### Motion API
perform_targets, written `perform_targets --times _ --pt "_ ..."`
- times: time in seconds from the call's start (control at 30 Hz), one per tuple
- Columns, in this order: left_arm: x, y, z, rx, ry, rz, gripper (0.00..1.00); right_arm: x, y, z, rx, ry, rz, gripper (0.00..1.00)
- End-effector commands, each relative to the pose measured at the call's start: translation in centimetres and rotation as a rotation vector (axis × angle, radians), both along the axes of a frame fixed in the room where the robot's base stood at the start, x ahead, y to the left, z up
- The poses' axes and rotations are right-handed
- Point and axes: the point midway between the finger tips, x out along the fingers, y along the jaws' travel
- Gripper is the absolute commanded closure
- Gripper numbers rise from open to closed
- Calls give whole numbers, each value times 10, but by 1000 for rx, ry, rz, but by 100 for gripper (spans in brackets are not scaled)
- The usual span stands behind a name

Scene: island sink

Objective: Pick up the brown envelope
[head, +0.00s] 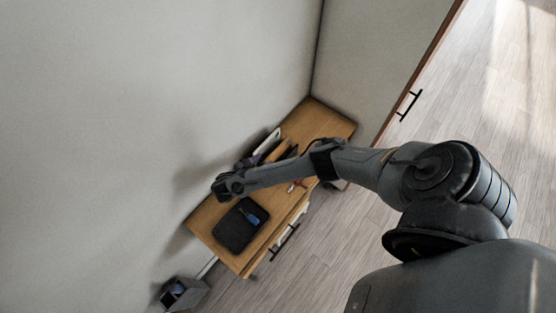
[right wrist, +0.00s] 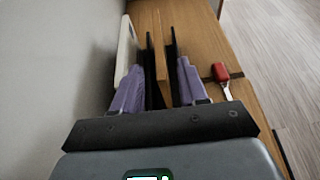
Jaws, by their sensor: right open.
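The brown envelope (right wrist: 161,45) appears to be the thin brown upright piece seen nearly edge-on in the right wrist view. It stands on the wooden desk between my right gripper's two dark fingertips. My right gripper (right wrist: 161,60) is open, with one finger on each side of it; I cannot tell whether either touches it. In the head view the right gripper (head: 266,153) is near the wall side of the desk, partly hidden by my forearm. The envelope is hard to make out there. My left gripper is not in view.
A white upright item (right wrist: 126,45) stands close to the left finger, by the wall. A red-handled object (right wrist: 220,73) lies to the right. A black pad (head: 240,225) with a blue item lies on the wooden desk (head: 237,262). A grey bin (head: 182,293) stands beside the desk.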

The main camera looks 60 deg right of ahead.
Motion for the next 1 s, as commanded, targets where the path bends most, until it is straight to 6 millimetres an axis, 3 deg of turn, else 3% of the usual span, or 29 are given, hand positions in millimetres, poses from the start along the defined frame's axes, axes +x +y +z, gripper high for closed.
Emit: perform_targets --times 0.1,0.37,0.63,1.0 --pt "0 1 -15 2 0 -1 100 -1 -3 -15 -1 0 -1 57" --pt "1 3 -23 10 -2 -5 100 -4 -19 -23 -1 1 -1 57" --pt "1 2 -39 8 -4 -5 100 -13 -53 -39 -1 1 -1 57" --pt "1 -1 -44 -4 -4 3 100 -15 -68 -42 1 0 0 57"
